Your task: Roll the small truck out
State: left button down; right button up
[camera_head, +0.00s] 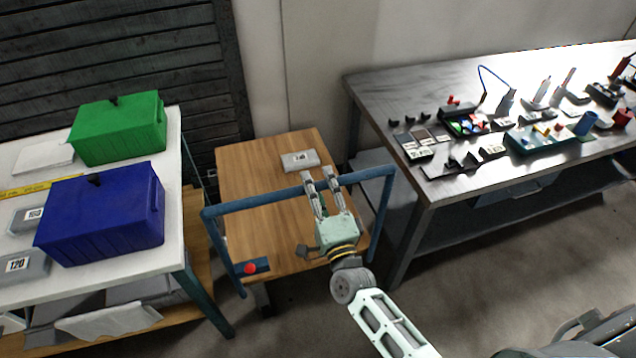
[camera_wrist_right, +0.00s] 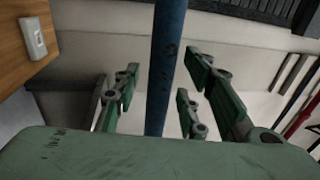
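The small truck is a low cart with a wooden deck (camera_head: 258,180) and a blue tubular handle (camera_head: 265,205) raised across its near side. My right gripper (camera_head: 319,178) is at the right part of the handle, with its fingers reaching over the bar. In the right wrist view the blue bar (camera_wrist_right: 166,60) runs between the fingers of my right gripper (camera_wrist_right: 158,85). The fingers stand apart with gaps on both sides of the bar, so the gripper is open. Whether the bar touches the palm is hidden. My left gripper is not in view.
A grey block (camera_head: 300,161) lies on the deck, and a red button (camera_head: 250,268) sits at its near left corner. A white table with green (camera_head: 118,128) and blue (camera_head: 100,215) boxes stands close left. A dark workbench (camera_head: 440,195) stands right. Floor is clear in front.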

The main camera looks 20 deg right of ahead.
grip_shut()
dwell(0.4)
